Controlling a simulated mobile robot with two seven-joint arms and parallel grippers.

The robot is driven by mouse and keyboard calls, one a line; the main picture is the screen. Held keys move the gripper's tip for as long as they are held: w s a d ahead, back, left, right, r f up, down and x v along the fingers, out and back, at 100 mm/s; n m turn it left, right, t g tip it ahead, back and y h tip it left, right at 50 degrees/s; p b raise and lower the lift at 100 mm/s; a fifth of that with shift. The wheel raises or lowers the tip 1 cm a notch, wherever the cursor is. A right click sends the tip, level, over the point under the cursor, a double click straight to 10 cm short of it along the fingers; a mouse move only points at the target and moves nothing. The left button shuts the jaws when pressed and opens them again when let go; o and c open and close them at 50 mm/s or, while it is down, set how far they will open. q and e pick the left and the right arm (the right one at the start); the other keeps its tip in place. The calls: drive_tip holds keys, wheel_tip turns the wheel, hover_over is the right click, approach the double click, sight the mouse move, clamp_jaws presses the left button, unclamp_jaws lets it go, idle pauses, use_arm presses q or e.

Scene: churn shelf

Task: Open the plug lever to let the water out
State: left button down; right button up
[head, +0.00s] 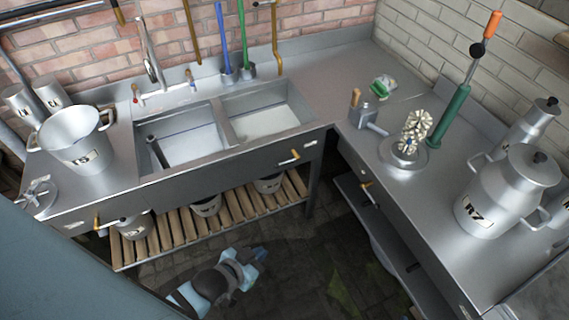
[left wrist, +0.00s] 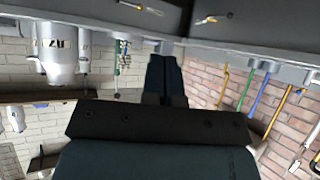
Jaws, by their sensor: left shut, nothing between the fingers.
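The double sink (head: 222,130) is set in the steel counter, with what looks like water in both basins. A short brass lever-like handle (head: 290,157) sits on the front panel below the right basin; I take it for the plug lever. It also shows in the left wrist view (left wrist: 212,20), which looks upside down. A dark rod (head: 154,146) lies in the left basin; I cannot tell its use. My left gripper (head: 262,252) is low over the floor in front of the slatted shelf, apart from the handle. Its fingers (left wrist: 165,62) are shut and empty. My right gripper is not in view.
Similar brass handles are on the left front (head: 97,221) and the right counter's front (head: 366,185). A slatted wooden shelf (head: 180,225) with pots is under the sink. A large churn (head: 500,195) stands on the right counter. The floor between the counters is free.

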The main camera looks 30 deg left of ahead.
use_arm(q)
drive_tip(key=w+a+f+n+g+y+b, duration=0.1)
drive_tip(key=w+f+n+y+b, duration=0.3)
drive_tip(key=w, duration=0.6)
drive_tip(key=w+a+f+n+g+y+b, duration=0.1)
drive_tip(key=w+f+n+g+y+b, duration=0.15)
drive_tip(key=w+f, duration=0.55)
drive_tip(key=w+a+r+n+y+b, duration=0.1)
drive_tip(key=w+r+n+y, duration=0.1)
drive_tip(key=w, duration=0.5)
drive_tip(key=w+a+r+n+y+b, duration=0.2)
drive_tip(key=w+r+n+y, duration=0.1)
drive_tip(key=w+r, duration=0.3)
drive_tip(key=shift+w+n+b, duration=0.3)
drive_tip(key=shift+w+n, duration=0.45)
drive_tip(key=shift+n, duration=0.1)
drive_tip(key=shift+r, duration=0.1)
